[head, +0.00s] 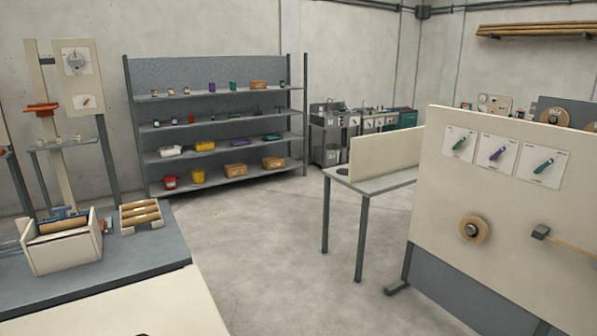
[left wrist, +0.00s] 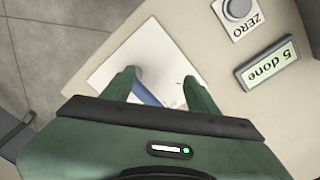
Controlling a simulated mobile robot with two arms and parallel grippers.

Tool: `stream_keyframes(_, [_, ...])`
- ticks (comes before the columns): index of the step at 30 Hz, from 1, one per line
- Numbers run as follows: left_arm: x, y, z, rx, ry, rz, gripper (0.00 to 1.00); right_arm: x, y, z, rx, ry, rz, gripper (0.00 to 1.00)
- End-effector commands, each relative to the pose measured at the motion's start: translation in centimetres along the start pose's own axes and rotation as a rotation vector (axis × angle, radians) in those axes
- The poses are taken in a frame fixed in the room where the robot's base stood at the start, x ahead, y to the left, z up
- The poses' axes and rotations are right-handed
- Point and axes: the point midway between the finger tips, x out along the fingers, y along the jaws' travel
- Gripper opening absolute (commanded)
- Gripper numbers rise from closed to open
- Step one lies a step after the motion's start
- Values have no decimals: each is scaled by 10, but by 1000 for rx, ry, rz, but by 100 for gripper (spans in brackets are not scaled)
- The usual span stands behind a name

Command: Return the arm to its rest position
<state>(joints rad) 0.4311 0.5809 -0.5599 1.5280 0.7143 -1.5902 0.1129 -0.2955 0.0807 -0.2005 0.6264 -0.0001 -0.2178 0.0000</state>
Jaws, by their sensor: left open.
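In the left wrist view my left gripper (left wrist: 160,90) has two green fingers set apart, so it is open. It is over a white flat patch (left wrist: 165,67) on a beige surface. A blue strip (left wrist: 145,94) shows between the fingers, partly hidden by the gripper body; I cannot tell what it is or whether it touches a finger. No gripper can be made out in the head view, and my right gripper is in neither view.
In the head view a stocked shelf unit (head: 215,101) stands at the back, and a beige panel with dials (head: 500,215) at right. The middle floor (head: 260,225) is clear.

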Motion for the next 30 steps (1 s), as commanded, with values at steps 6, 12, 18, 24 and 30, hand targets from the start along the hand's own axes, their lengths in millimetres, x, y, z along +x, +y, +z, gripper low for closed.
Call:
stream_keyframes(6, [16,59,24,70,47,32,59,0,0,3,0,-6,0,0])
stream_keyframes(12, [16,119,63,96,131,61,59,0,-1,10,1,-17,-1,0])
stream_keyframes(18, [-4,148,108,37,217,47,59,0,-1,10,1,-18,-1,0])
stream_keyframes(24, [-24,149,141,-34,254,8,59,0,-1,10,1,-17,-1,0])
stream_keyframes(30, [-42,142,170,-102,268,-38,59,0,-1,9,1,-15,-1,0])
